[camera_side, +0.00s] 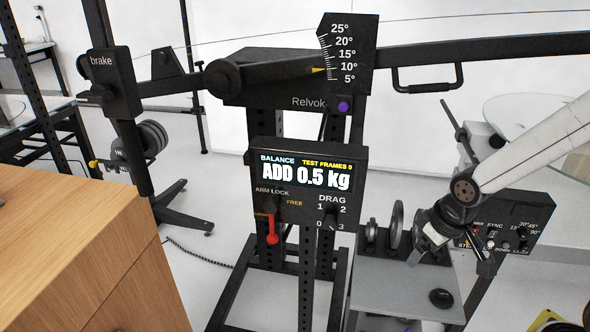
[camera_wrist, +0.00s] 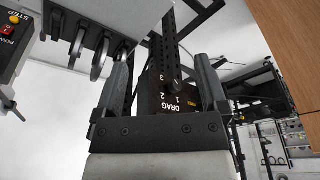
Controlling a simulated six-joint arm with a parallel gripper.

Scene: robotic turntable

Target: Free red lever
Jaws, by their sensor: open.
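The red lever (camera_side: 272,230) hangs down from the ARM LOCK area of the black control panel (camera_side: 297,218) in the side view. My gripper (camera_side: 424,243) is to the right of the panel, beside the weight rack and apart from the lever. In the wrist view my gripper (camera_wrist: 161,66) is open, with nothing held between its fingers. The panel's DRAG dial (camera_wrist: 172,86) shows upside down beyond the fingers. The lever is not visible there.
The panel screen (camera_side: 305,172) reads ADD 0.5 kg. Disc weights (camera_side: 395,226) stand in a rack on the grey stand between panel and gripper. A switch box (camera_side: 508,224) is at right. A wooden cabinet (camera_side: 85,235) is at left. A beam with a handle (camera_side: 427,88) crosses above.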

